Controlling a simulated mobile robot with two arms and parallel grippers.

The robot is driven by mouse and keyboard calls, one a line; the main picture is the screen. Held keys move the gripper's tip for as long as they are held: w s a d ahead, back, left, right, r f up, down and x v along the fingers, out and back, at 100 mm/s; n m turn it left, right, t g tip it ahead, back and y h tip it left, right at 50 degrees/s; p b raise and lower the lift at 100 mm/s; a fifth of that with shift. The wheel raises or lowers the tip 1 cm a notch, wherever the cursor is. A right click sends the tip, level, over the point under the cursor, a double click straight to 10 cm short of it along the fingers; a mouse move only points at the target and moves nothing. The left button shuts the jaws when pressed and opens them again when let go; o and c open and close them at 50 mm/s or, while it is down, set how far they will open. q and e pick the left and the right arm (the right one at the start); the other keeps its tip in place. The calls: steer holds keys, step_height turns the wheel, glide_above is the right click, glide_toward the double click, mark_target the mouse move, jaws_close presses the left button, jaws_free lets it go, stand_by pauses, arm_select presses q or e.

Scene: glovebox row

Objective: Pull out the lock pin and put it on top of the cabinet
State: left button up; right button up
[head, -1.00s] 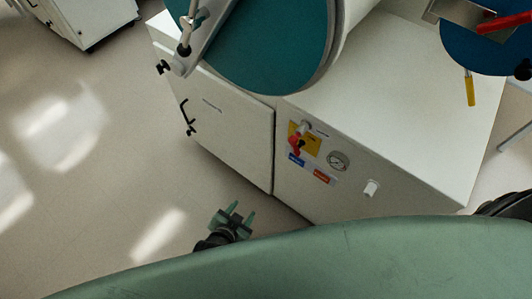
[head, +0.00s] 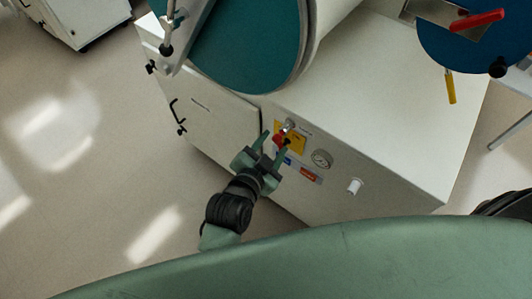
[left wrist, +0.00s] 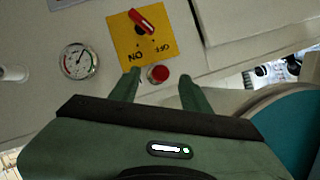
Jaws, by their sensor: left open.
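A short metal-collared piece (head: 288,125) with a round red end (left wrist: 158,73) sticks out of the cabinet front beside the yellow ON/OFF plate (left wrist: 142,36); it may be the lock pin, but I cannot be sure. My left gripper (head: 274,142) is open in front of the panel. In the left wrist view, its fingers (left wrist: 160,80) lie on either side of the red end, apart from it. The white cabinet (head: 395,100) has a broad, flat top. My right gripper is not in view.
A red switch lever (left wrist: 142,20) sits on the yellow plate, with a gauge (head: 321,159) and a white knob (head: 355,187) farther right. A teal round door (head: 245,45) overhangs the top's left part. A blue disc (head: 465,45) and yellow handle (head: 450,87) are at right.

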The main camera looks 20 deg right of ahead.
arm_select(q)
steer(key=shift+w+d+f, duration=0.2)
steer(key=shift+w+d, duration=0.25)
steer(key=shift+w, duration=0.05)
jaws_close()
steer(key=shift+s+a+p, duration=0.35)
steer(key=shift+s+a, duration=0.05)
steer(key=shift+a, duration=0.15)
steer(key=shift+s+a+p, duration=1.1)
steer(key=shift+s+a, duration=0.05)
steer(key=shift+a, duration=0.3)
stand_by(0.9)
steer(key=shift+s+a+p, duration=0.55)
steer(key=shift+s+a, duration=0.2)
steer(key=shift+a, duration=0.2)
steer(key=shift+s+a+p, duration=0.55)
steer(key=shift+s+a, duration=0.2)
steer(key=shift+a, duration=0.2)
